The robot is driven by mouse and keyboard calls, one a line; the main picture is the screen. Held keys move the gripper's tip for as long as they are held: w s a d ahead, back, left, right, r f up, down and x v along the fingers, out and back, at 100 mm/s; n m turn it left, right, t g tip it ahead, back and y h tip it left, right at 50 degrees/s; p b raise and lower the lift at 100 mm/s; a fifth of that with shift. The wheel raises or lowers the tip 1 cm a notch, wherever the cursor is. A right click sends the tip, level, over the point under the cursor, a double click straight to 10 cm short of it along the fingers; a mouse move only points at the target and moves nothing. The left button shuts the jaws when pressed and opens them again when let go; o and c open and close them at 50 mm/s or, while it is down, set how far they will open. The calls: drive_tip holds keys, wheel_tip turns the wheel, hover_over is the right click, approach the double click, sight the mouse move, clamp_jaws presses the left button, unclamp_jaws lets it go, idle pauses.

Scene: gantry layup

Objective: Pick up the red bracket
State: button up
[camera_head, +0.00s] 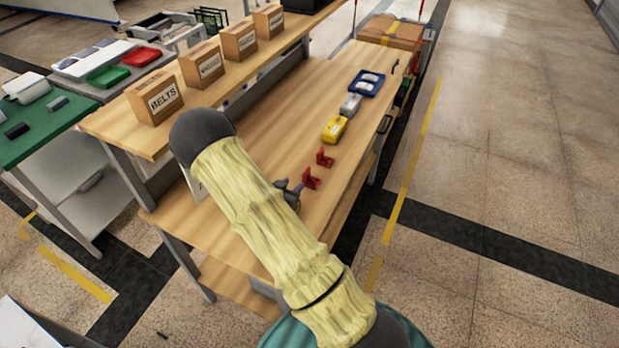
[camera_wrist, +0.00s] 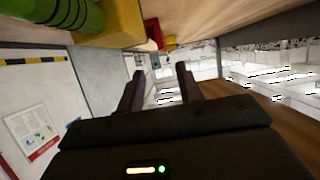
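Two red brackets stand on the wooden bench: a nearer one (camera_head: 312,180) and a farther one (camera_head: 325,157), in the head view. My gripper (camera_head: 293,190) is just left of the nearer bracket, low by the bench, partly hidden behind my arm. Whether it touches the bracket I cannot tell. In the wrist view my gripper (camera_wrist: 160,68) has its two dark fingers apart with nothing between them. A red piece (camera_wrist: 153,34) shows beyond and above the gap; I cannot tell whether it is a bracket.
On the bench (camera_head: 255,112), a yellow box (camera_head: 334,128), a grey box (camera_head: 350,104) and a blue tray (camera_head: 366,83) stand behind the brackets. A raised shelf (camera_head: 120,125) along the left carries several cardboard boxes, one a BELTS box (camera_head: 156,98). Open floor (camera_head: 490,150) lies right.

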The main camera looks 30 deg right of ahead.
sight(304, 174)
drive_tip(key=x, duration=0.5)
drive_tip(key=shift+p, duration=0.4)
drive_tip(key=shift+p+x, duration=0.95)
drive_tip(key=shift+x, duration=1.7)
drive_tip(key=shift+w+a+f, duration=0.1)
drive_tip(key=shift+a, duration=0.05)
clamp_jaws()
